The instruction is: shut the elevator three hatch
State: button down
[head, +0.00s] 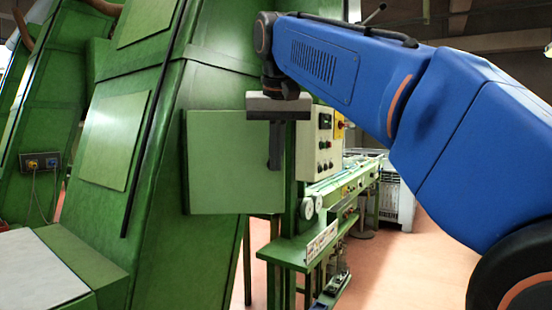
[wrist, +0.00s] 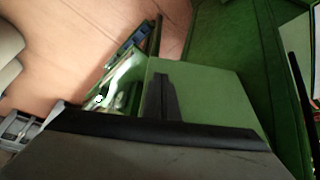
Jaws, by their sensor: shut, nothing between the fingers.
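A square light green hatch panel (head: 230,175) stands swung out from the tall green elevator housing (head: 150,150), its left edge toward the housing. In the wrist view, the hatch (wrist: 215,100) shows as a flat green plate, with its right edge by the housing. My gripper (head: 275,165) is shut and empty, pointing down in front of the right part of the hatch. In the wrist view, the dark fingers (wrist: 160,95) overlap the left part of the plate. I cannot tell whether they touch it. The opening behind the hatch is hidden, and no number is readable.
A flat panel (head: 113,140) lies against the housing's left face. A pale grey crate (head: 397,195) stands farther back. Reddish floor (head: 430,270) is clear at the right.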

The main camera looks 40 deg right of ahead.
jog(key=shift+d, duration=0.1)
jog(key=w+d+n+y, duration=0.1)
jog(key=w+d+n, duration=0.2)
jog(key=w, duration=0.6)
jog(key=w+d+n+y, duration=0.2)
jog(key=w+d+n, duration=0.2)
jog(key=w, duration=0.6)
jog(key=shift+d+n+y, duration=0.3)
jog(key=shift+n, duration=0.9)
jog(key=shift+r+t, duration=0.15)
jog(key=shift+t, duration=0.15)
jog(key=shift+r, duration=0.1)
jog(key=v, duration=1.1)
jog(key=shift+s+r, duration=0.25)
jog(key=shift+d, duration=0.1)
